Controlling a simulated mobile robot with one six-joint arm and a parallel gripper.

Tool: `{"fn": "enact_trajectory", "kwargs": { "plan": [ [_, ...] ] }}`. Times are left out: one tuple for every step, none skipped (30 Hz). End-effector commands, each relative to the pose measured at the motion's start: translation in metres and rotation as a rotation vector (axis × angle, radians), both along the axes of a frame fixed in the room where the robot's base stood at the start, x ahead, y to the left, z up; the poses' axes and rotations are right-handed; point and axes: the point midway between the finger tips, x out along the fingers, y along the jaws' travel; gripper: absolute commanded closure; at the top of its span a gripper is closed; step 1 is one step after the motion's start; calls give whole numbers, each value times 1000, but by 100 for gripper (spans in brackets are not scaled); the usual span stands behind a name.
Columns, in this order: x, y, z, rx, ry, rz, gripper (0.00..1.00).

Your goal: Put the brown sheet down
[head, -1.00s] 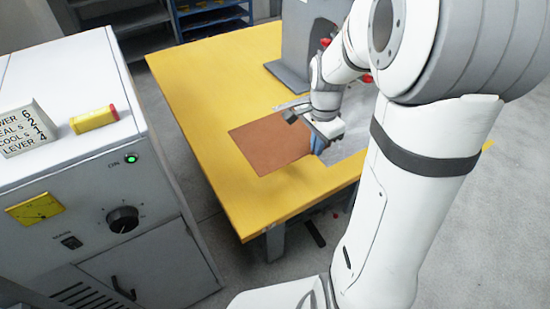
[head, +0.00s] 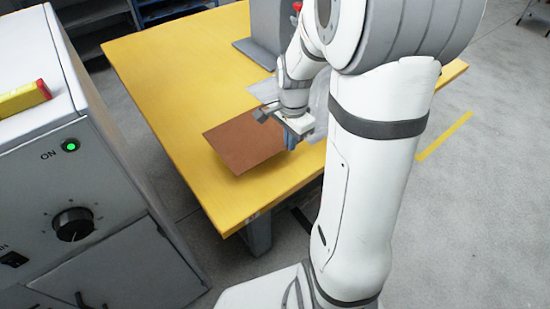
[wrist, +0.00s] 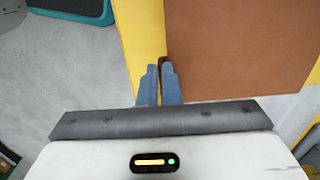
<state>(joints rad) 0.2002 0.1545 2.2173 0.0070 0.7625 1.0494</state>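The brown sheet (head: 243,140) is a flat, four-sided piece over the near part of the yellow table (head: 160,80). It also fills much of the upper right of the wrist view (wrist: 235,45). My gripper (head: 289,143) is at the sheet's right edge in the head view. In the wrist view, the two blue-grey fingers (wrist: 161,75) are close together, with a brown edge showing between their tips. I cannot tell whether the sheet touches the table or hangs just above it. My arm hides part of the table to the right.
A pale grey sheet (head: 262,90) lies behind the brown one. A grey machine base (head: 262,50) stands at the table's back. A grey cabinet with a lit green lamp (head: 71,145) is at left. The table's left side is clear.

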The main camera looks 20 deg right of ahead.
Motion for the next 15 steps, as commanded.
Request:
{"fn": "enact_trajectory", "kwargs": {
  "plan": [
    [-1,0,-12,2,5,0,100],
    [-1,0,-17,2,5,0,100],
    [0,0,-24,1,3,-1,100],
    [-1,0,-27,1,3,-1,100],
    [0,0,-30,1,3,-1,100],
    [0,0,-33,1,1,-1,100],
    [0,0,-35,1,1,-1,100],
    [0,0,-37,0,2,-1,100],
    [0,0,-40,0,2,-1,100],
    [0,0,-42,0,2,-1,100],
    [0,0,-46,0,2,-1,100],
    [-1,0,-51,1,3,-1,100],
    [-1,0,-56,1,3,-1,100],
    [0,0,-61,1,3,-1,100],
    [-1,0,-67,1,3,-1,100]
  ]
}}
